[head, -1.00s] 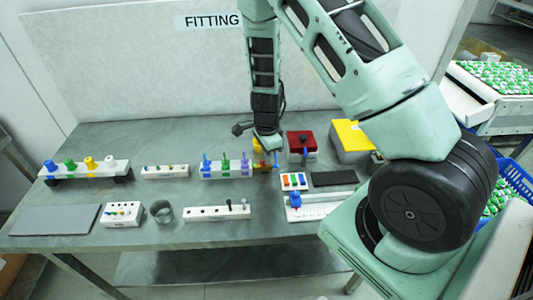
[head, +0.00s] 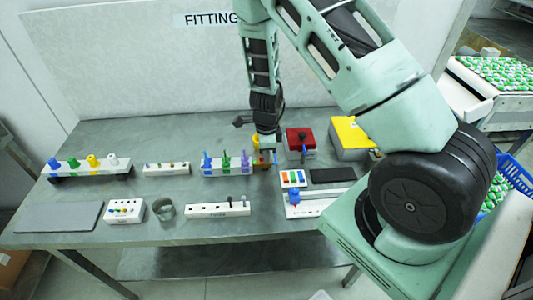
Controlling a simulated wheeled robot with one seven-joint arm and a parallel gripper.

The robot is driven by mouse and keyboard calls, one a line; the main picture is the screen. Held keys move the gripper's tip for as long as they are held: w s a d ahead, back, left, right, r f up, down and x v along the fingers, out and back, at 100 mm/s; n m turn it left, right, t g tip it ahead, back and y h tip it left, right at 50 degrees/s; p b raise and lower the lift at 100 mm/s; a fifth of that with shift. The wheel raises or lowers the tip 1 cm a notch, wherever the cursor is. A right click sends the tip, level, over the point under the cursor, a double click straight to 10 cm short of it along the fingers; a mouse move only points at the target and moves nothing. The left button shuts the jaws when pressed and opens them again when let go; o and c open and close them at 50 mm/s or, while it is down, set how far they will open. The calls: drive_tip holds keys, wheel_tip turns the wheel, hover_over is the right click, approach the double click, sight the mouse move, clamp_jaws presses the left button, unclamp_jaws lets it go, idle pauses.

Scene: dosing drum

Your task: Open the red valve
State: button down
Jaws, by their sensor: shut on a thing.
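A white valve block (head: 228,171) stands at the middle back of the bench, with blue (head: 207,160), green (head: 226,159) and purple (head: 244,160) upright handles. My gripper (head: 265,157) points down at the block's right end. It is shut on the red valve there, which is mostly hidden behind the fingers. Only small orange-red bits show around the fingertips, so I cannot tell how far its handle is turned.
A red box (head: 294,134) with a dark knob and a yellow-topped box (head: 348,133) stand close right of the gripper. A rack of coloured plugs (head: 90,173), a small white strip (head: 166,169) and a grey ring (head: 164,210) are to the left.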

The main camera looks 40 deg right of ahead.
drive_tip(key=c, duration=1.6)
unclamp_jaws()
wheel_tip(320, 180, up, 18)
drive_tip(key=shift+f, duration=0.25)
drive_tip(key=s+a+r+n+y+b, duration=0.1)
drive_tip(key=s+a+n, duration=0.4)
drive_tip(key=a+n, duration=0.3)
drive_tip(key=s+a+r+n+y+b, duration=0.1)
drive_tip(key=s+a+n, duration=0.3)
drive_tip(key=a+n, duration=0.45)
drive_tip(key=s+a+r+n+b, duration=0.1)
drive_tip(key=s+a+n, duration=0.3)
drive_tip(key=s+n, duration=0.3)
drive_tip(key=s+a+r+n+h+b, duration=0.1)
drive_tip(key=s+a+n, duration=0.3)
drive_tip(key=s+n, duration=0.4)
drive_tip(key=shift+a+r+n, duration=0.3)
drive_tip(key=shift+n, duration=0.25)
